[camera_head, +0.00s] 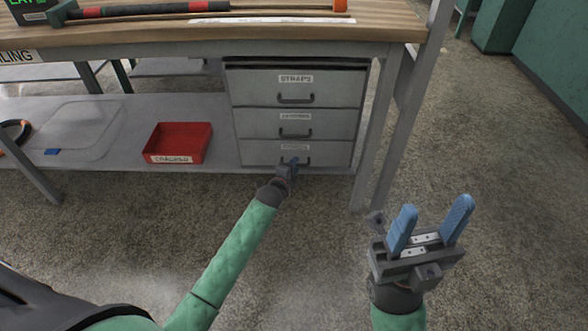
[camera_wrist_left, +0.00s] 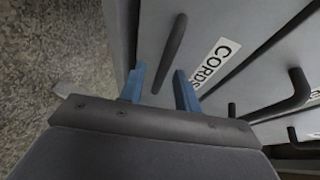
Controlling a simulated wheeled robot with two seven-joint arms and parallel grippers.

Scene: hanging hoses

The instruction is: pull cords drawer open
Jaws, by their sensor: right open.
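The cords drawer (camera_head: 258,152) is the bottom one of three grey drawers under the workbench, and it looks shut. Its label (camera_wrist_left: 215,62) reads CORDS in the left wrist view; in the head view the label is blurred. Its dark bar handle (camera_wrist_left: 172,52) shows in the left wrist view, with its lower end between the two blue fingers. My left gripper (camera_head: 291,164) is at this handle, with its fingers apart on either side; contact cannot be told. My right gripper (camera_head: 434,208) is open and empty, pointing up at the right, away from the drawers.
Above are a middle drawer (camera_head: 258,122) and a straps drawer (camera_head: 250,85), both with bar handles. A red bin (camera_head: 178,143) labelled CRACKED stands on the lower shelf (camera_head: 110,165). The bench leg (camera_head: 386,130) is right of the drawers. The floor in front is clear.

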